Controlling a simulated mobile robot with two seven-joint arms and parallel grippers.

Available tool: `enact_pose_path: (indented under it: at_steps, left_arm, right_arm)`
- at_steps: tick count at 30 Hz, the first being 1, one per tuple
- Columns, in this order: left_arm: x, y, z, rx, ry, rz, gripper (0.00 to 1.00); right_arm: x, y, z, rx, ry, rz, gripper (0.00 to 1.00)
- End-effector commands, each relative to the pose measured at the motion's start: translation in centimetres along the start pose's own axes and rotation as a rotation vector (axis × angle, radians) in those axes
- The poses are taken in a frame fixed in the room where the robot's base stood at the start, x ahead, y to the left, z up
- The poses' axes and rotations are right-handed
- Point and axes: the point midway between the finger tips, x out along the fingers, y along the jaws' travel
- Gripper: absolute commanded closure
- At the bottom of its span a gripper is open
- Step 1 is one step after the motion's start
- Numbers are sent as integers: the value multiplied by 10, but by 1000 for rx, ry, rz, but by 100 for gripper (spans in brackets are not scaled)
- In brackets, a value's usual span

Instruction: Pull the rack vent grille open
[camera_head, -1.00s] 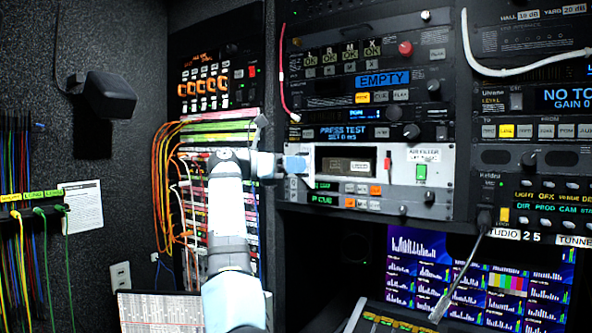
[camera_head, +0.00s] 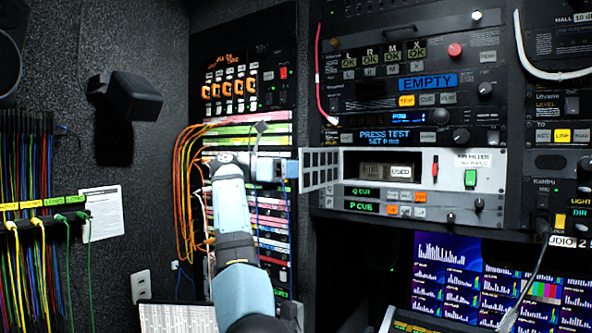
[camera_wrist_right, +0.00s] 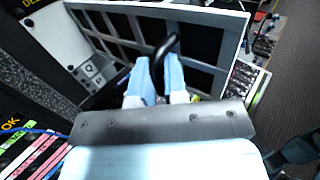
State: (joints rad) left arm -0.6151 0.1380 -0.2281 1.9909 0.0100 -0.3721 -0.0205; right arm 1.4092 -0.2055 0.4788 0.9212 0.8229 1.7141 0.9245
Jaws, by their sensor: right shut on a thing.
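The rack vent grille (camera_head: 321,170) is a white-framed panel with a grid of dark openings. In the head view it stands swung out to the left of the rack unit, beside the bared bay (camera_head: 375,165). In the wrist view the grille (camera_wrist_right: 205,45) fills the upper middle, with a black handle (camera_wrist_right: 166,47) on its face. My right gripper (camera_head: 291,169) is at the grille's outer left end. In the wrist view its blue fingers (camera_wrist_right: 160,78) are shut on the handle; the exact contact is partly hidden. My left gripper is not in view.
Orange cables (camera_head: 187,180) hang by the patch panel to the left of my arm. Monitors (camera_head: 450,280) stand below right. A dark gap lies under the rack unit.

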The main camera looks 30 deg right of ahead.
Motion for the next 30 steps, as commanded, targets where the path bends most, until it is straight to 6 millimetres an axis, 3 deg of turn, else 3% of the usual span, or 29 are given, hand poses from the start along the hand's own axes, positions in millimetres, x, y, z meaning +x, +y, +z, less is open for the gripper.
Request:
enact_pose_path:
  at_steps: [11,12,15,30]
  left_arm:
    - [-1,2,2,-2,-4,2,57]
    - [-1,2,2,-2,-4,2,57]
    - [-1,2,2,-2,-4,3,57]
    - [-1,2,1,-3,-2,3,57]
  right_arm:
    - [0,0,3,0,-1,2,100]
    - [1,0,3,0,-1,2,83]
    - [1,0,3,1,-1,2,66]
    - [0,0,2,2,-1,1,66]
